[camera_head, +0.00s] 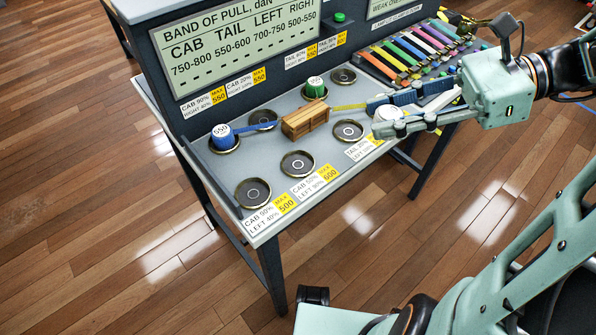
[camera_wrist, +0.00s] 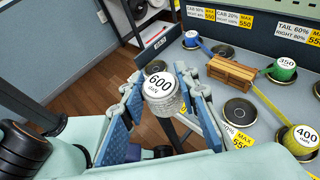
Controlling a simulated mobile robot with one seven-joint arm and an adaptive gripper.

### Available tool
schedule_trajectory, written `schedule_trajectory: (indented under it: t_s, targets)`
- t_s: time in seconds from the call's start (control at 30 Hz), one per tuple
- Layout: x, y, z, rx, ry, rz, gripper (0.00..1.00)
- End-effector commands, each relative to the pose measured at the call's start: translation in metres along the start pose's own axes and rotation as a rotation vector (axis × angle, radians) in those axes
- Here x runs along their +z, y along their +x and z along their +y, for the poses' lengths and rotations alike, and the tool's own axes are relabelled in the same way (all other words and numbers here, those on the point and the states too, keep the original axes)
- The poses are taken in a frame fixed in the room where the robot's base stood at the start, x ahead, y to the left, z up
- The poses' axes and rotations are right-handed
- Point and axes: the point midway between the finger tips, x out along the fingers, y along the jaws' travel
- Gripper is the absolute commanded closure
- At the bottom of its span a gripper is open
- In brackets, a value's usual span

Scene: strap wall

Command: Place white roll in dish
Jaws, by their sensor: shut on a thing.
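The white roll (camera_wrist: 160,88), marked 600 daN, is held between the two blue-padded fingers of my gripper (camera_wrist: 163,100), near their tips. My gripper is shut on the roll, with the roll's labelled top facing the wrist camera. In the head view my gripper (camera_head: 388,115) reaches in from the right over the table's right part, and its fingers partly hide what lies behind. Empty dark round dishes show at the front left (camera_head: 252,193), front middle (camera_head: 298,163) and right of the block (camera_head: 348,130). In the wrist view one empty dish (camera_wrist: 240,112) lies right of the roll.
A wooden block (camera_head: 305,119) has straps running to a blue roll (camera_head: 223,136), a green roll (camera_head: 315,87) and a yellow roll (camera_wrist: 300,140), each on a dish. A sign panel (camera_head: 238,50) rises behind. Coloured strips (camera_head: 415,48) lie at the right back.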

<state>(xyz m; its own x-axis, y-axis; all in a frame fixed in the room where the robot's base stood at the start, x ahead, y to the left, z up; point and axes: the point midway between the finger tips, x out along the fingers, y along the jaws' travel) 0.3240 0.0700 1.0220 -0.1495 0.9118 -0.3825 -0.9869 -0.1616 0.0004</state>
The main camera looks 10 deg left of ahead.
Motion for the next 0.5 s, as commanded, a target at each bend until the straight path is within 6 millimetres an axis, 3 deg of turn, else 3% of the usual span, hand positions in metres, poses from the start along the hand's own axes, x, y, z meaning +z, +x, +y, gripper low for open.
schedule_trajectory:
  t_s: [0.17,0.43,0.5]
  targets:
    - [-0.003,0.031,-0.004,0.010,-0.004,0.000,0.96]
    - [-0.007,0.102,-0.022,0.010,-0.004,-0.001,0.96]
    - [-0.017,0.115,-0.025,0.007,0.000,-0.002,0.96]
